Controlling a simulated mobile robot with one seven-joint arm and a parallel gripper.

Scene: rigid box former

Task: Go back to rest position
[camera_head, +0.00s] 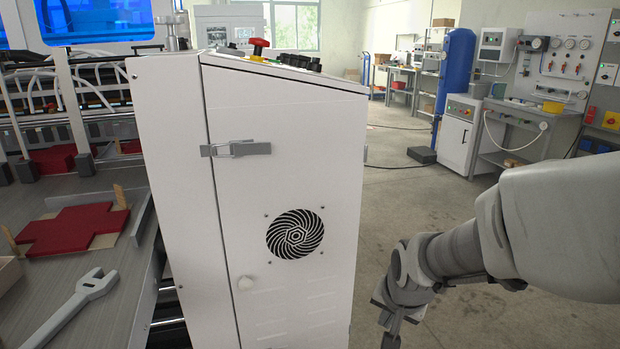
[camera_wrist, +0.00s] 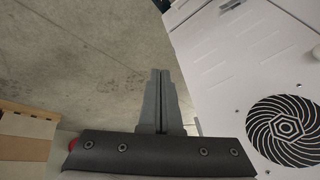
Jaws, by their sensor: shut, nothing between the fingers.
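My gripper (camera_wrist: 162,100) shows in the wrist view with its two grey fingers together and nothing between them. In that view it is over the concrete floor, to the left of the white machine cabinet (camera_wrist: 240,70). In the head view my arm comes in from the right edge and its end hangs low at the bottom, right of the cabinet (camera_head: 290,160). The fingertips are not clear there. The cabinet has a round black fan grille (camera_head: 295,234), a grey latch and a red button (camera_head: 259,46) on its sloped top.
At left, a machine table holds a wrench (camera_head: 72,305) and a red cross-shaped blank (camera_head: 75,228). A blue tank (camera_head: 455,75) and a workbench (camera_head: 530,130) stand at the back right. Open concrete floor (camera_head: 395,185) lies between them and the cabinet.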

